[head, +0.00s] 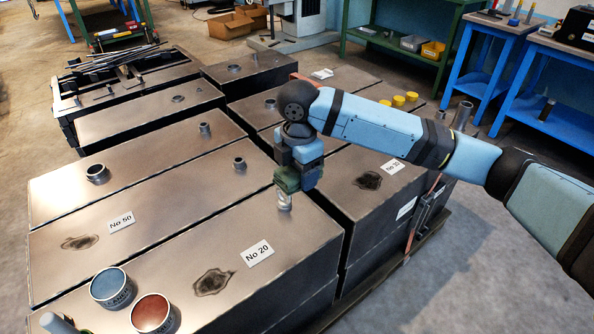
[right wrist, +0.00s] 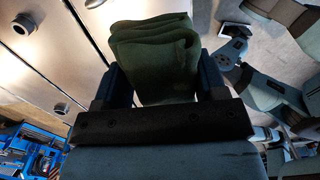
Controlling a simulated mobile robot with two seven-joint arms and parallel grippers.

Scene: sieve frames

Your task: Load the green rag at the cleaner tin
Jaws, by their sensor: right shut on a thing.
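My right gripper (head: 297,170) is shut on the green rag (head: 287,182), which hangs just above a short pipe stub on the No 20 box. In the right wrist view the folded green rag (right wrist: 155,60) sits between the two fingers. A tin with a blue top (head: 110,287), its label partly readable as cleaner, stands at the lower left on the No 20 box. A tin with a red top (head: 152,314) stands right beside it. The rag is well apart from both tins. My left gripper is not in view.
The metal No 20 box (head: 215,262) has a dark stain near its label, with clear surface between stub and tins. The No 50 box (head: 150,215) lies behind it. A grey cylindrical object (head: 58,323) shows at the lower left edge. Yellow caps (head: 398,100) sit on a box farther back.

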